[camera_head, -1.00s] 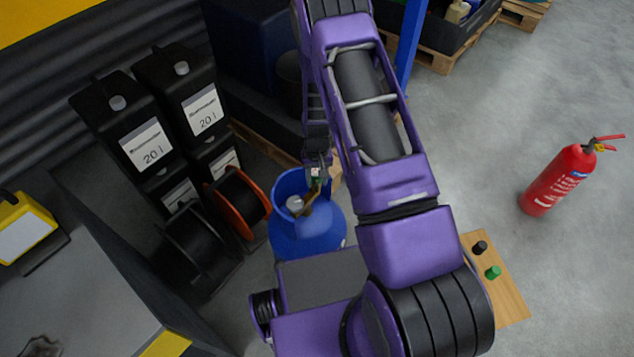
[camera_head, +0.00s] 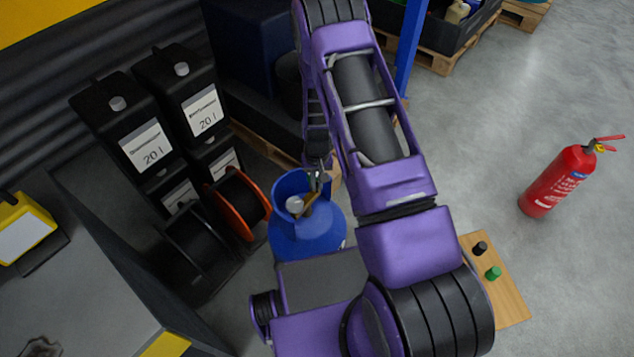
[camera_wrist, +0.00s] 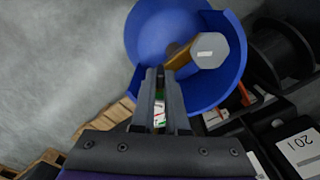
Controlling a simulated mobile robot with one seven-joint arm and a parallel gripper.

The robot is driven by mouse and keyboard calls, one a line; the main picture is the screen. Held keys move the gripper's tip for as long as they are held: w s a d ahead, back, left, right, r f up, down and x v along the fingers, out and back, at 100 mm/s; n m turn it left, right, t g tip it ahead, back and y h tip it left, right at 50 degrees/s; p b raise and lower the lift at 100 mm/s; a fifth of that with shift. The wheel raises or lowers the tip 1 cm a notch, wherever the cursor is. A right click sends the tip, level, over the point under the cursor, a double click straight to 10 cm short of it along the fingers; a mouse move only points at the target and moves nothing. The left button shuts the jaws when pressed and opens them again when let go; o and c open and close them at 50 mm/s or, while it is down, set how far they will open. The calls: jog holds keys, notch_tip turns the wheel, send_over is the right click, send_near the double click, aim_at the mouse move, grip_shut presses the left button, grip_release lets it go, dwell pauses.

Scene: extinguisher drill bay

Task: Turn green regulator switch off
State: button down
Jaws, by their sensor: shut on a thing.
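A blue gas cylinder (camera_head: 305,238) with an open blue collar stands on the floor, left of my arm in the head view. Inside the collar are a grey knob (camera_wrist: 209,50) and a brass-coloured valve piece (camera_wrist: 179,58), both clear in the wrist view. The green regulator switch (camera_wrist: 160,95) shows as a small green patch between my fingers, with a white and red marked part nearer the wrist. My gripper (camera_wrist: 160,77) is shut on the switch beside the brass piece. The fingers hide most of the switch, so its angle is unclear.
Black 20 l canisters (camera_head: 150,140) and cable reels, one orange-rimmed (camera_head: 238,204), stand close left of the cylinder. A red extinguisher (camera_head: 558,181) stands at right. A wooden board (camera_head: 508,296) carries a black and a green cap.

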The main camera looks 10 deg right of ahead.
jog(key=shift+d+f+y+b, duration=0.15)
jog(key=shift+y+b, duration=0.15)
jog(key=shift+b, duration=0.2)
jog(key=y+b, duration=0.2)
jog(key=y, duration=0.3)
jog(key=d+f+t+y+b, duration=0.1)
jog(key=y+b, duration=0.1)
jog(key=y, duration=0.4)
jog(key=d+f+t+y+b, duration=0.1)
jog(key=y+b, duration=0.2)
jog(key=y, duration=0.3)
jog(key=shift+s+f, duration=0.1)
jog(key=shift+s, duration=0.05)
jog(key=shift+d, duration=0.1)
dwell(0.5)
jog(key=c, duration=0.9)
grip_release()
